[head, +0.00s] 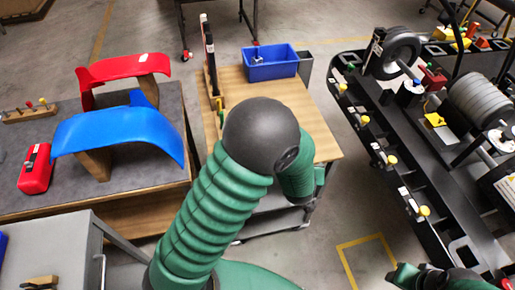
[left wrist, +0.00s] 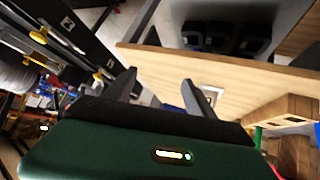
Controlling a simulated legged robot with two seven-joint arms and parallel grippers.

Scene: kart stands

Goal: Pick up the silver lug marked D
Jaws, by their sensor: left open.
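I cannot make out a silver lug marked D in either view, and no letter D is readable. A blue bin (head: 270,67) on the wooden table (head: 315,115) holds a small pale, greyish item (head: 257,59) too small to identify. In the left wrist view a small pale grey patch (left wrist: 211,93) shows beside the right finger, against the wood; I cannot tell what it is. My left gripper (left wrist: 158,86) is open, with nothing visible between its fingers. In the head view my left arm hides most of the gripper area. Part of my right arm shows at the bottom right, its jaws unclear.
A grey-topped bench (head: 120,190) at left carries a red fender (head: 122,67), a blue fender (head: 120,133) and a red case (head: 36,170). At right, a black kart stand (head: 425,160) holds wheels and parts. Open floor lies between the table and stand.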

